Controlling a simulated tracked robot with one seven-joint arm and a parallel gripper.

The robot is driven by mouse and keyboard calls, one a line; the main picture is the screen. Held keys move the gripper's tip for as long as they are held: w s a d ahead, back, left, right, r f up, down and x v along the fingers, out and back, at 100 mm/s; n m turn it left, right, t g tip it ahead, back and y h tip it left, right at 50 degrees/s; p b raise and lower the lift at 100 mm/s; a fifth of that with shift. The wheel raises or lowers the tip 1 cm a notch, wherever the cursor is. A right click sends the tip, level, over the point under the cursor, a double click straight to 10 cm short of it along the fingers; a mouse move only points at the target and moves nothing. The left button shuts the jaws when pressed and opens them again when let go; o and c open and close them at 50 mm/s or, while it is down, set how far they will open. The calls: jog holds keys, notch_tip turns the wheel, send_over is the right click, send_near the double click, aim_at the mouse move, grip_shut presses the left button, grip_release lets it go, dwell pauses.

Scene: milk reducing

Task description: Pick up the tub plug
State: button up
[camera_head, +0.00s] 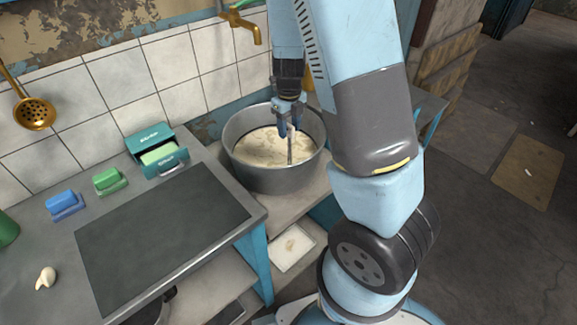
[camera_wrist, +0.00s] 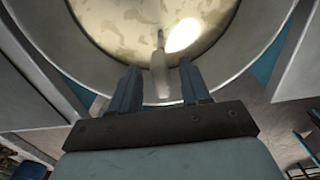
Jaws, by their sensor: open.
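A round grey metal tub (camera_head: 275,181) holds a pale, blotchy, milky liquid (camera_head: 262,148). A slim grey upright piece, which looks like the tub plug (camera_head: 290,150), stands in the liquid near the tub's right side. My gripper (camera_head: 288,128) points down over the tub, with its fingertips near the top of the plug. In the wrist view, the two blue fingers of my gripper (camera_wrist: 158,72) are apart, and the plug (camera_wrist: 160,76) shows between them with a gap on each side. The plug's lower end is hidden. The tub's rim (camera_wrist: 270,28) curves around it.
A brass tap (camera_head: 243,22) sticks out from the tiled wall behind the tub. Left of the tub, a counter holds a dark mat (camera_head: 165,235), a teal box (camera_head: 157,150), and green (camera_head: 109,181) and blue (camera_head: 64,204) brushes or sponges. A white tray (camera_head: 292,250) lies below.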

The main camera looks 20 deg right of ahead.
aim_at(289, 134)
jog(key=shift+f, duration=1.5)
jog(key=shift+c, duration=0.4)
grip_shut()
